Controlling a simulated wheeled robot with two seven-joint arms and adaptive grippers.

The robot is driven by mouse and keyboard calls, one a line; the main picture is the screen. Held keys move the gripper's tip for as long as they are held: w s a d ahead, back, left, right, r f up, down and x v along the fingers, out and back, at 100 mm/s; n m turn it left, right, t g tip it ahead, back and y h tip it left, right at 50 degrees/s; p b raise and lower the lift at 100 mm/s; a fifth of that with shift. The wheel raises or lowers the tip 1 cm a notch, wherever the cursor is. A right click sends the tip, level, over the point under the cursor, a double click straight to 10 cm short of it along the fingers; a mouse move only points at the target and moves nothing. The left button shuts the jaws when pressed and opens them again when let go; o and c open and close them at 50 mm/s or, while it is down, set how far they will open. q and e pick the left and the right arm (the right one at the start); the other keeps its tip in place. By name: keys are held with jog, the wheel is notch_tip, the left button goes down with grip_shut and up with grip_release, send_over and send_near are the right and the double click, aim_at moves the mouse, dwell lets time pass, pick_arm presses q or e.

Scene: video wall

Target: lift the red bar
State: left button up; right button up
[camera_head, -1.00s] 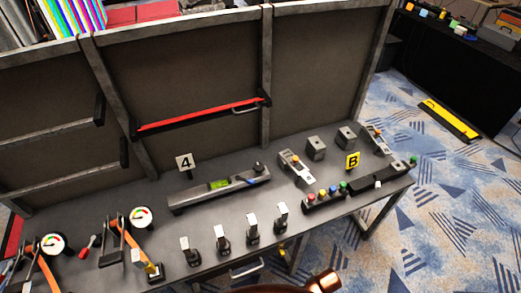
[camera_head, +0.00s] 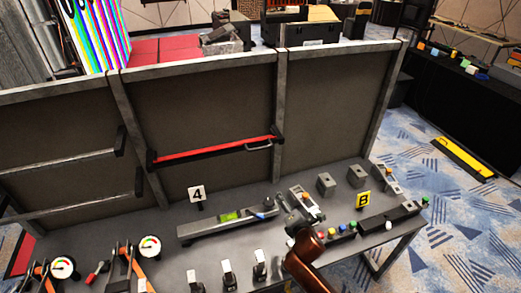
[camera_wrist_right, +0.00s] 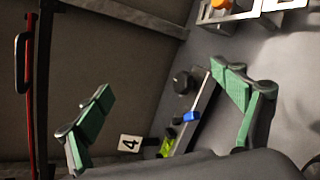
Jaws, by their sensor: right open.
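The red bar (camera_head: 210,148) runs across the upright dark panel in the head view, held between black end brackets, with a small grey handle near its right end. In the right wrist view the red bar (camera_wrist_right: 30,110) stands near the left edge, outside the fingers. My right gripper (camera_head: 288,207) is above the bench, below and right of the bar and apart from it. The arm partly hides the bench controls. My left gripper is not in view.
The bench holds a level-like tool (camera_head: 228,220), a "4" sign (camera_head: 197,195), a "B" sign (camera_head: 363,200), a row of coloured buttons, clamps and gauges (camera_head: 64,267). Grey posts frame the panel. The space in front of the bar looks clear.

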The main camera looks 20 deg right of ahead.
aim_at(261, 148)
jog(key=w+a+r+n+t+y, duration=0.1)
jog(key=w+a+r+n+t, duration=0.1)
jog(key=w+r+n, duration=0.3)
jog(key=w+a+r+n+t, duration=0.1)
jog(key=a+r+n, duration=0.15)
jog(key=r, duration=0.45)
jog(key=w+a+r+n+t+y, duration=0.1)
jog(key=w+a+r+n+t, duration=0.15)
jog(key=r+n, duration=0.3)
jog(key=shift+g, duration=0.45)
jog(key=shift+w+d+r, duration=0.1)
jog(key=shift+w+r, duration=0.05)
jog(key=shift+w, duration=1.95)
jog(key=shift+w+r, duration=0.1)
jog(key=shift+w, duration=1.95)
jog(key=shift+c, duration=0.5)
jog(key=c, duration=1.3)
